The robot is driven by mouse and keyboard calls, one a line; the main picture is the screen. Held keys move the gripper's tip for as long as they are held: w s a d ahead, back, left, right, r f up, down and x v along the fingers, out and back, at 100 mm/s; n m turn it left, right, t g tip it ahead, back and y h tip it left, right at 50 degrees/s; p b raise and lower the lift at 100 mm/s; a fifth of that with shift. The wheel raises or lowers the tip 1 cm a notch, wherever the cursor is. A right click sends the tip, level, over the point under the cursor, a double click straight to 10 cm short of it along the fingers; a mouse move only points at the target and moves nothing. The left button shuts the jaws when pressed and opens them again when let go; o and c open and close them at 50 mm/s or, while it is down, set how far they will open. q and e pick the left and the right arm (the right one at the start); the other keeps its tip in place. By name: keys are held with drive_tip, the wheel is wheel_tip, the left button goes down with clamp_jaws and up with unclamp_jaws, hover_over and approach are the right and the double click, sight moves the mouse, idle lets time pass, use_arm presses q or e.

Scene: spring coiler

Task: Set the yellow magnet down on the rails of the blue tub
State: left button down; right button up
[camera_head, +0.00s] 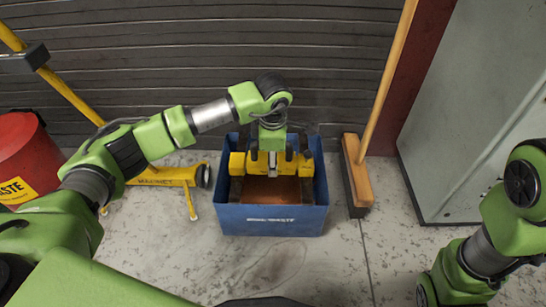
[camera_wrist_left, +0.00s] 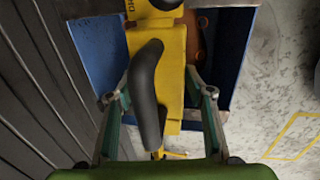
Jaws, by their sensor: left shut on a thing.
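The blue tub (camera_head: 270,220) stands on the floor against the slatted wall, with a brown-orange bottom inside. The yellow magnet (camera_head: 296,163) lies across the tub's opening, towards its back half. It also shows in the left wrist view (camera_wrist_left: 172,75), with a black curved handle (camera_wrist_left: 148,95). My left gripper (camera_head: 271,153) comes from above and is shut on the magnet at its handle. Dark strips, perhaps the rails, show at the tub's sides. I cannot tell whether the magnet touches them. My right arm is at the right; its gripper is out of view.
A broom (camera_head: 358,172) leans just right of the tub, close to its wall. A yellow wheeled stand (camera_head: 170,176) is at the left, near a red waste bin (camera_head: 22,158). A grey cabinet (camera_head: 470,110) stands at the right. The floor in front of the tub is clear.

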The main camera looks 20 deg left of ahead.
use_arm(q)
drive_tip(key=c, duration=0.9)
unclamp_jaws()
drive_tip(key=shift+f, duration=0.1)
drive_tip(key=r, duration=0.4)
drive_tip(key=s+r, duration=0.1)
drive_tip(key=r, duration=0.3)
drive_tip(key=s+r, duration=0.1)
drive_tip(key=r, duration=0.3)
drive_tip(key=shift+d, duration=0.3)
